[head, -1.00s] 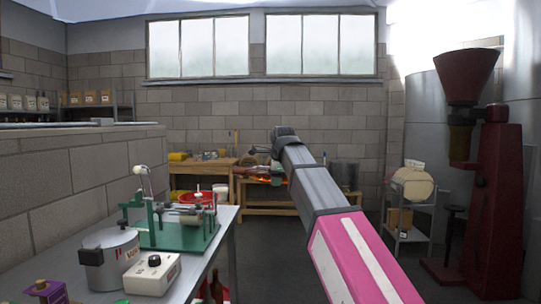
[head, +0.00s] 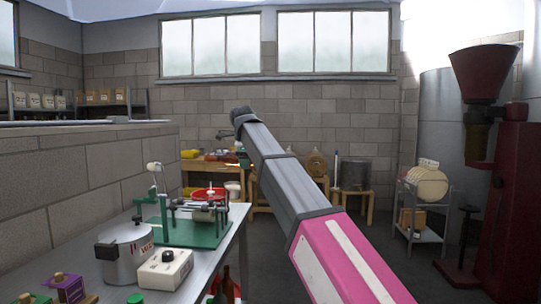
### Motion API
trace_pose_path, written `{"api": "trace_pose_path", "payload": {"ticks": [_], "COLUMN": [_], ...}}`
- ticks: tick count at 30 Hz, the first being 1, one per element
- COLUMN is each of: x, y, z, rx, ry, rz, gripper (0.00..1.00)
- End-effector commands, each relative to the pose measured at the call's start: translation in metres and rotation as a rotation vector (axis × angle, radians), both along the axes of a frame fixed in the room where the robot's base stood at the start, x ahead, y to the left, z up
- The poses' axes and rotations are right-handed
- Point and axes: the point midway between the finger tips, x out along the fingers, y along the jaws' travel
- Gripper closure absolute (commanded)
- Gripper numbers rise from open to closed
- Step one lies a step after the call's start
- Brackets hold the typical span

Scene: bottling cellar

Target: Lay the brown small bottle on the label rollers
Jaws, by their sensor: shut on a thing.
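My arm reaches away from me, above and beyond the right edge of the table. My gripper (head: 241,158) is small and far off at the arm's end, and its fingers are hard to make out. A small brown shape beside it (head: 222,156), lying roughly level, looks like the brown small bottle. It overlaps the back bench in the picture, so its outline is unclear. It is apart from the rollers.
A lidded steel pot (head: 125,255) and a white control box (head: 165,268) stand in front of the machine. A red funnel machine (head: 490,150) stands at right. Open floor lies right of the table.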

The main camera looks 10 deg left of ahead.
Motion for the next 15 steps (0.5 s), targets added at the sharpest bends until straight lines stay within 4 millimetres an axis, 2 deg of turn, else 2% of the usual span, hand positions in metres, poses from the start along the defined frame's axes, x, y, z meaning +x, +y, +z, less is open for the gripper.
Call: {"api": "trace_pose_path", "payload": {"ticks": [1,6,12,15], "x": [0.003,-0.003,-0.014,-0.021], "y": [0.024,0.088,0.157,0.182], "z": [-0.002,-0.019,-0.039,-0.048], "rx": [-0.001,-0.005,-0.013,-0.017], "ry": [0.011,0.049,0.083,0.096], "rz": [0.005,0.004,0.001,-0.001], "gripper": [0.85,0.85,0.85,0.85]}}
